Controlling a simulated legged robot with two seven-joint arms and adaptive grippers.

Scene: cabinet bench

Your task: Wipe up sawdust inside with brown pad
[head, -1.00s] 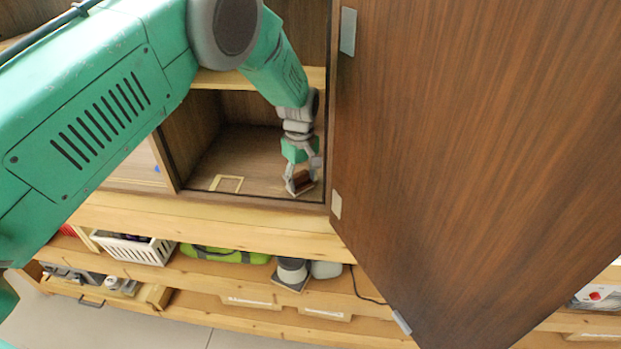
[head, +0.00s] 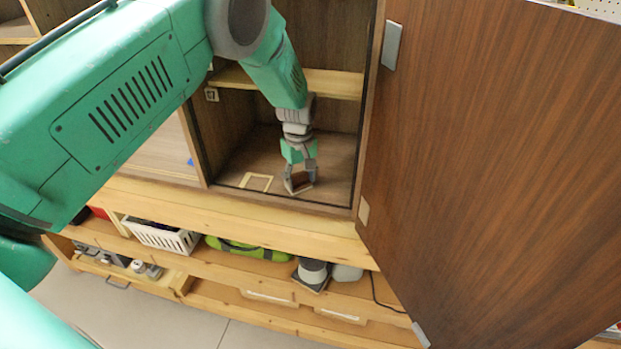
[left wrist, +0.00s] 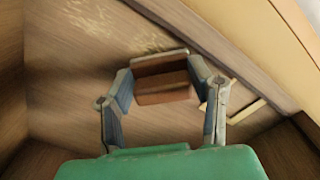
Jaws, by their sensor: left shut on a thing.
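The brown pad (left wrist: 162,82) is a small block between the fingers of my left gripper (left wrist: 160,80) in the left wrist view. The gripper is shut on it. In the head view my left gripper (head: 300,178) reaches down into the open cabinet compartment. It holds the pad (head: 299,185) low at the cabinet floor (head: 325,165); contact with the floor is hard to tell. Pale sawdust (left wrist: 92,16) lies in streaks on the floor in the left wrist view, and another patch (left wrist: 148,40) lies just beyond the pad. My right gripper is not in view.
A pale square outline (head: 256,175) lies on the cabinet floor left of the gripper. A shelf (head: 335,84) crosses above, and the open brown door (head: 490,160) stands at the right. A white basket (head: 165,238) and a green bag (head: 245,250) sit on the bench shelf below.

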